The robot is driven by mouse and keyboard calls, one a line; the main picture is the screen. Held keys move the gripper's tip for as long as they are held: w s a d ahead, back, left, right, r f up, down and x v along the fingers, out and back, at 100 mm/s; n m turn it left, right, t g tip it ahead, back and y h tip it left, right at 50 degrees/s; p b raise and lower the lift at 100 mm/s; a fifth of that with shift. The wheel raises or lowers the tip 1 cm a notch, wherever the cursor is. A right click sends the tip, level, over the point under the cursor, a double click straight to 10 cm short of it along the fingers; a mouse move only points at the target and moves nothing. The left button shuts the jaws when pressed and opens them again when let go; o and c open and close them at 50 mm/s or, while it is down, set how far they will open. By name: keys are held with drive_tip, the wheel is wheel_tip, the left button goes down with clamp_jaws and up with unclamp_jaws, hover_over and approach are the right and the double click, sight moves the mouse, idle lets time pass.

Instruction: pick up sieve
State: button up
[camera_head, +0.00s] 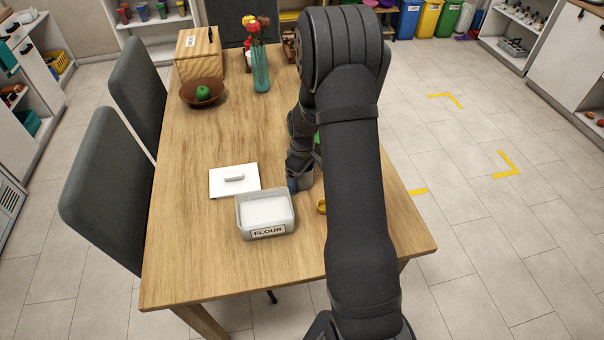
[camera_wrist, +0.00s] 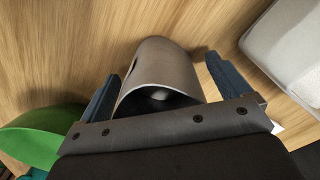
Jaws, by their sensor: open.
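A grey metal cylinder (camera_wrist: 165,58), which looks like the sieve, is between my gripper's two fingers in the wrist view. Its dark open end faces the camera, and a small pale rounded shape shows inside. My gripper (camera_wrist: 162,72) is open around it, with one dark blue finger on each side. A gap shows at the right finger; the left finger is very close to the cylinder, and I cannot tell if it touches. In the head view my gripper (camera_head: 294,184) is low over the table, right of the flour container, and my arm hides much of this area.
The open flour container (camera_head: 265,213) stands close to my gripper, its white lid (camera_head: 220,181) flat behind it. A green object (camera_wrist: 40,135) is left of my gripper. A small yellow object (camera_head: 321,206) is partly hidden by my arm. The table's left front (camera_head: 185,250) is clear.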

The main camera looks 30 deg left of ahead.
drive_tip(key=c, duration=1.1)
drive_tip(key=shift+r, duration=0.45)
drive_tip(key=r, duration=0.6)
drive_tip(key=w+r, duration=0.1)
drive_tip(key=r, duration=0.2)
drive_tip(key=shift+a, duration=0.3)
drive_tip(key=w+a+r, duration=0.1)
drive_tip(key=w+a, duration=0.1)
drive_tip(key=w, duration=0.3)
drive_tip(key=w+a+r, duration=0.1)
drive_tip(key=w+a, duration=0.1)
drive_tip(key=w, duration=0.3)
drive_tip(key=w+a+r, duration=0.2)
drive_tip(key=w, duration=0.4)
drive_tip(key=shift+a, duration=0.2)
